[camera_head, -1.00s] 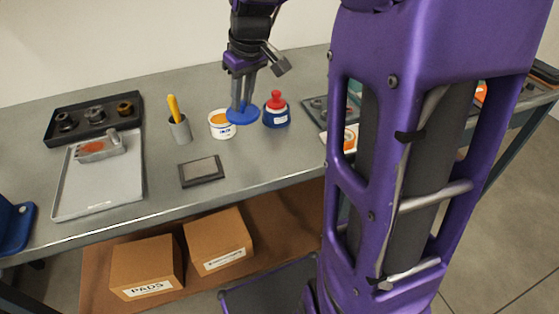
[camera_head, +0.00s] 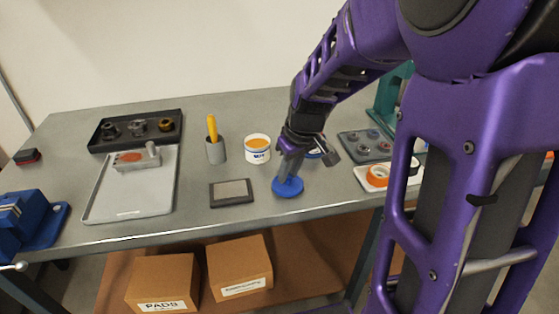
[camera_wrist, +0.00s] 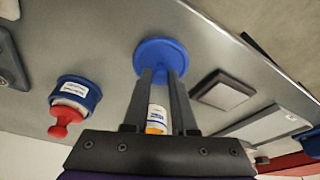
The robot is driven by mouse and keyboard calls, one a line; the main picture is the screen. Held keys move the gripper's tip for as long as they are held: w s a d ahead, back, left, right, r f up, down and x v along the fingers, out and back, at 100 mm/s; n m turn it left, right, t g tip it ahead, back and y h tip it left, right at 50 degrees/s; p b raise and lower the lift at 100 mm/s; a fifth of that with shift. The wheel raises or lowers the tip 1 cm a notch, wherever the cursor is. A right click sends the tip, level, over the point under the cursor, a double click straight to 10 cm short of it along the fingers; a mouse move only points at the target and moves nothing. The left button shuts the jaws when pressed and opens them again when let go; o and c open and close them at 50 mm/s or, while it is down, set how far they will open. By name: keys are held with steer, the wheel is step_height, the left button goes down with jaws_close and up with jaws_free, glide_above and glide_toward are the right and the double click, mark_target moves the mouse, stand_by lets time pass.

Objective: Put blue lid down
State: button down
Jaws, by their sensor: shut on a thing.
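The blue lid (camera_head: 287,187) is a flat round disc with a raised middle, held in my gripper (camera_head: 288,170) at or just above the grey table, near its front edge. In the wrist view the lid (camera_wrist: 160,58) sits at the tips of my gripper (camera_wrist: 162,78), whose fingers are shut on it. The white tub (camera_head: 257,150) with orange contents stands open behind and left of the lid. The tub (camera_wrist: 157,118) shows between the fingers in the wrist view. I cannot tell whether the lid touches the table.
A blue jar with a red top (camera_wrist: 72,102) stands beside my gripper, mostly hidden in the head view. A dark square pad (camera_head: 232,193) lies left of the lid.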

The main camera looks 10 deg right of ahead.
mark_target(297, 192)
steer(key=shift+f, duration=0.4)
steer(key=shift+f, duration=0.15)
steer(key=c, duration=0.7)
jaws_free()
steer(key=shift+r+p, duration=0.35)
steer(key=shift+r, duration=0.25)
steer(key=p+v, duration=0.8)
steer(key=v, duration=0.3)
steer(key=shift+s, duration=0.15)
